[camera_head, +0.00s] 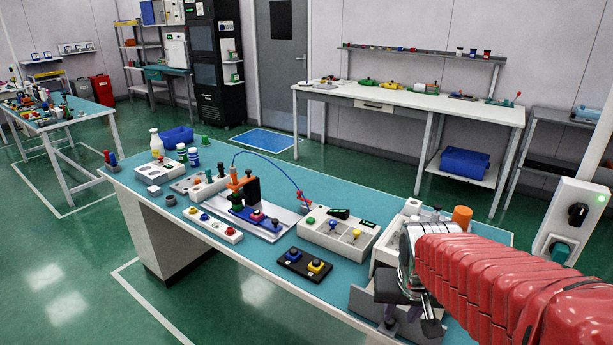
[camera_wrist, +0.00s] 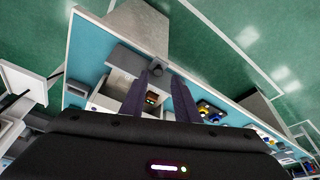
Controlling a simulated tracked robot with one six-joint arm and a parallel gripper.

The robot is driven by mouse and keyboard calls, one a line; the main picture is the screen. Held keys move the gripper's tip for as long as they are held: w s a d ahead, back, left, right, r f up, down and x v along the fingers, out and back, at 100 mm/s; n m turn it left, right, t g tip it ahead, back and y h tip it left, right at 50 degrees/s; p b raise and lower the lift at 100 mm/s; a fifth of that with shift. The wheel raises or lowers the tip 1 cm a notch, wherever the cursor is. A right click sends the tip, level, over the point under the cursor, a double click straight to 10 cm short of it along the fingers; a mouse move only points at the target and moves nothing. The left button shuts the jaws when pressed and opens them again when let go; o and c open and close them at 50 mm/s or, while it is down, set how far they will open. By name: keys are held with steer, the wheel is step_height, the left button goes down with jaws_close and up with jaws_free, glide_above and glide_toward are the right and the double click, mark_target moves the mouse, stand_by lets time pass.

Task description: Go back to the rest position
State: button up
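My gripper (camera_head: 402,318) is at the lower right of the head view, at the end of my red-sleeved arm, over the front right part of the teal-topped workbench (camera_head: 235,255). In the wrist view my gripper (camera_wrist: 158,76) has its two dark fingers apart, with nothing visible held between them. Beyond the fingers is a grey open box (camera_wrist: 118,88) on the bench, with a small dark reddish-brown item (camera_wrist: 152,98) inside. The gripper and arm partly hide this corner of the bench in the head view.
The bench holds a grey control panel (camera_head: 338,233), a black two-button box (camera_head: 303,265), a rail fixture (camera_head: 262,222) and an orange cylinder (camera_head: 462,216) near my arm. A white post with a switch (camera_head: 572,222) stands at right. The green floor in front is clear.

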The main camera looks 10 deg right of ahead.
steer(key=s+a+r+n+t+y, duration=0.1)
steer(key=s+a+r+n+t, duration=0.1)
steer(key=s+a+r, duration=0.4)
steer(key=s+a+n, duration=0.1)
steer(key=s+a, duration=0.1)
steer(key=s, duration=0.2)
steer(key=shift+a+r, duration=0.25)
steer(key=shift+r, duration=0.15)
